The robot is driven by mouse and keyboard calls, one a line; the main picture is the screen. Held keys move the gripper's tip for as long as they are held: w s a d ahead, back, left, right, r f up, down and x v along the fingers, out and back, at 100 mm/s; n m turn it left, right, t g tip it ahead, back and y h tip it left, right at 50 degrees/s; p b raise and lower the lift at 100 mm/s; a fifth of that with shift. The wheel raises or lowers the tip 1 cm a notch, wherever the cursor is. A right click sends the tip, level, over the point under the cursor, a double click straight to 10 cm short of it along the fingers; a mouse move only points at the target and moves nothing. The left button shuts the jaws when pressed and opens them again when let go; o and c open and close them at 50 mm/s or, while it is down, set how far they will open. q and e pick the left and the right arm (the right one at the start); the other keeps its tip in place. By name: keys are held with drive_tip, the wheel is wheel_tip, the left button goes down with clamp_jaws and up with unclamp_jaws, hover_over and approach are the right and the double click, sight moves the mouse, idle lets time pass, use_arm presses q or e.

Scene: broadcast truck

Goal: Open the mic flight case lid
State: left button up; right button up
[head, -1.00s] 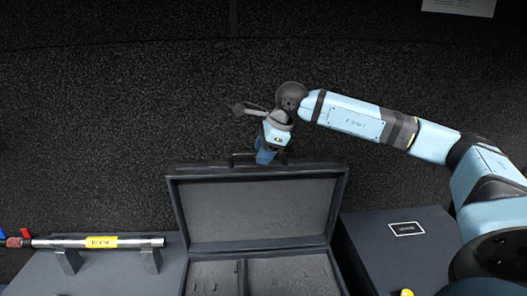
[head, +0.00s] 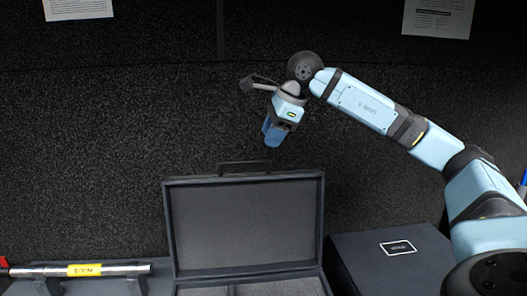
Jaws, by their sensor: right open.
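The mic flight case stands at the bottom middle of the head view, with its grey lid (head: 243,225) raised about upright and its padded inside facing me. A dark handle (head: 245,167) sticks up from the lid's top edge. Only a strip of the case base (head: 250,288) shows at the bottom. My right gripper (head: 273,136) is above the lid, a little right of the handle, and clear of both. It is open and empty, though its fingers show small. My left gripper is not in view.
A boom pole (head: 125,269) with a yellow label lies on stands at the lower left. A dark box (head: 390,262) with a small label stands right of the case. The dark carpeted wall behind carries two paper sheets (head: 78,8) (head: 438,16).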

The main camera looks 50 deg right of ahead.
drive_tip(key=shift+s+d+r, duration=0.1)
drive_tip(key=shift+s+r, duration=0.15)
drive_tip(key=shift+r, duration=0.25)
